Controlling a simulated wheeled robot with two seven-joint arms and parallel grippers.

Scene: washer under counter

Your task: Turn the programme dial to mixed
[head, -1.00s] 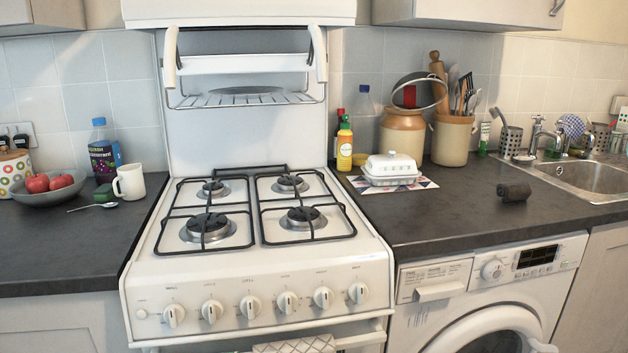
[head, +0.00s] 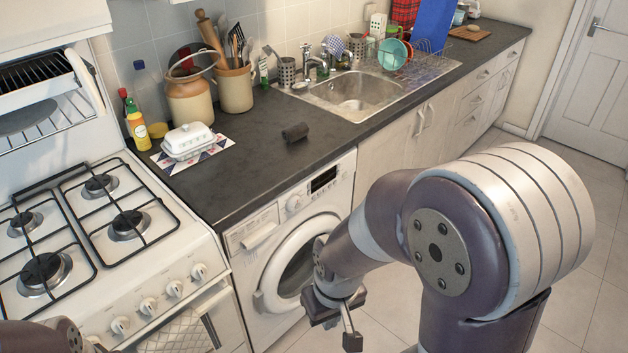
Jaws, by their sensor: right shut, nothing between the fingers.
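The white washing machine (head: 246,268) sits under the dark counter, right of the cooker. Its round white programme dial (head: 295,203) is on the top panel, between the detergent drawer (head: 258,236) and the dark display (head: 323,180). The dial is too small here to read its marks or setting. My right gripper (head: 343,322) is shut and empty, low in front of the washer, below and to the right of the dial and apart from it. My left gripper is not in view; only a piece of my left arm shows at the bottom left.
The round washer door (head: 298,262) appears closed. The cooker (head: 170,262) with its knobs stands to the left. On the counter (head: 262,152) are a butter dish (head: 187,142), a dark rolled item (head: 295,132) and jars. The sink (head: 352,92) is farther right. Tiled floor is open at right.

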